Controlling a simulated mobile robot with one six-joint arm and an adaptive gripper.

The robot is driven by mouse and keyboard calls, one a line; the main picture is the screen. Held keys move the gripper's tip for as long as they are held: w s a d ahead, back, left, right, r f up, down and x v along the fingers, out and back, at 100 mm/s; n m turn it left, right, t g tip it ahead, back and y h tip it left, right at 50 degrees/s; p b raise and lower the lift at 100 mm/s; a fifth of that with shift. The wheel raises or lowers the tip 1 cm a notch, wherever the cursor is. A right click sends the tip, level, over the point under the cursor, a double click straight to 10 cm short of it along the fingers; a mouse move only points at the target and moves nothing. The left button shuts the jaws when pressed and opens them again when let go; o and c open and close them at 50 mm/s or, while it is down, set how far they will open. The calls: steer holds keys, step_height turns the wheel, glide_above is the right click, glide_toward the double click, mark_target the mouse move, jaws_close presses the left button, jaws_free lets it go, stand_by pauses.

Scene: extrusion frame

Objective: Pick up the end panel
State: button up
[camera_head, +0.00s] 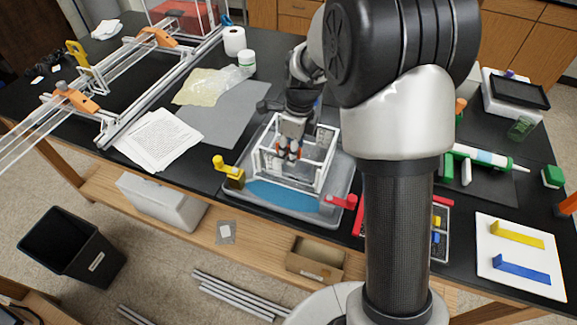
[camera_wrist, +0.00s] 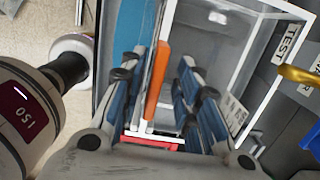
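A white-edged frame box (camera_head: 297,160) with clear sides stands on a grey tray on the bench. My gripper (camera_head: 289,150) points down at this box; the arm covers part of it. In the wrist view my gripper (camera_wrist: 172,95) has its blue-padded fingers apart. An upright orange strip (camera_wrist: 158,78) lies between them, nearer the left finger, with open space on its right. I cannot tell whether it touches that finger. No part is clearly recognisable as the end panel; the orange strip may be its edge. The box (camera_wrist: 243,62) also shows beyond the right finger.
The grey tray (camera_head: 262,214) has a blue area in front, a yellow clamp (camera_head: 229,172) at left and a red one (camera_head: 341,201) at right. A label reading TEST (camera_wrist: 291,40) is beside the box. Papers (camera_head: 158,140) lie to the left.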

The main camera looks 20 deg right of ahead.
steer(key=b, duration=0.2)
glide_above(287, 176)
steer(key=f, duration=0.5)
steer(key=shift+w+f, duration=0.2)
steer(key=shift+f, duration=0.1)
steer(key=shift+r, duration=0.1)
jaws_close()
